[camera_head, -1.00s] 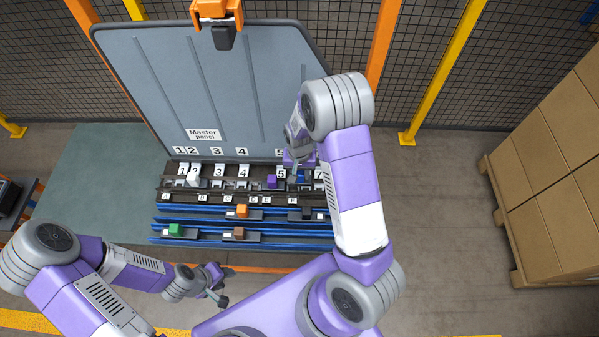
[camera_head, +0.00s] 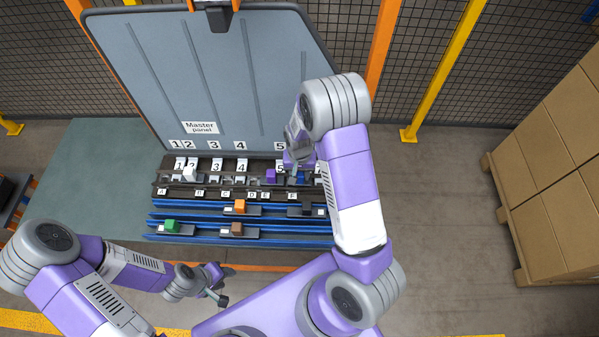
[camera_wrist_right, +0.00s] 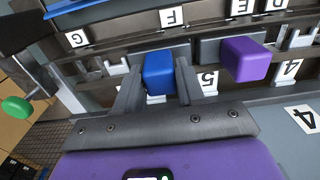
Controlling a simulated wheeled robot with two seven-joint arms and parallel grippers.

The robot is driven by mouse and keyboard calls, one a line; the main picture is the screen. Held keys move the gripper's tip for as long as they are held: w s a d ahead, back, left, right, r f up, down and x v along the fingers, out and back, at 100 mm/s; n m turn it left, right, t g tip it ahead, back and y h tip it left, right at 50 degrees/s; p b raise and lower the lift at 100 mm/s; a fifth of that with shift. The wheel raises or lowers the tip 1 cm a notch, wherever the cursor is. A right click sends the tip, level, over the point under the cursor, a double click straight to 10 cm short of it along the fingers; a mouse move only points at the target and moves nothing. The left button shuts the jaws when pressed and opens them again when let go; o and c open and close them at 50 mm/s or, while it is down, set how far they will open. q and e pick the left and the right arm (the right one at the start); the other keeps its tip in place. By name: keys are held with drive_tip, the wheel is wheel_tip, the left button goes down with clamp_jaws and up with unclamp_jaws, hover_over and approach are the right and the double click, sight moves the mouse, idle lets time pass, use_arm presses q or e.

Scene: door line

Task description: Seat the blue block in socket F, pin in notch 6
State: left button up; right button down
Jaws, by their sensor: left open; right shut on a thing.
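The blue block (camera_wrist_right: 158,70) is between the two fingers of my right gripper (camera_wrist_right: 157,80), which is shut on it. In the right wrist view the block is at the rack, beside the F label (camera_wrist_right: 171,17) and near the 5 label (camera_wrist_right: 208,80). In the head view the blue block (camera_head: 301,176) shows partly under my right gripper (camera_head: 299,164). The pin and the notch under the block are hidden, so I cannot tell whether it is seated. My left gripper (camera_head: 221,286) is open and empty, low in front of the rack.
A purple block (camera_wrist_right: 244,60) stands close beside the blue one. A white block (camera_head: 190,171) is farther left. Green (camera_head: 172,226), brown (camera_head: 237,229) and orange (camera_head: 240,206) blocks lie on the front blue rails. The grey master panel (camera_head: 215,80) rises behind the rack.

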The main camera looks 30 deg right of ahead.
drive_tip(key=c, duration=0.6)
unclamp_jaws()
drive_tip(key=shift+r, duration=0.1)
wheel_tip(320, 180, up, 7)
drive_tip(key=shift+r+p, duration=0.2)
drive_tip(key=shift+p, duration=0.15)
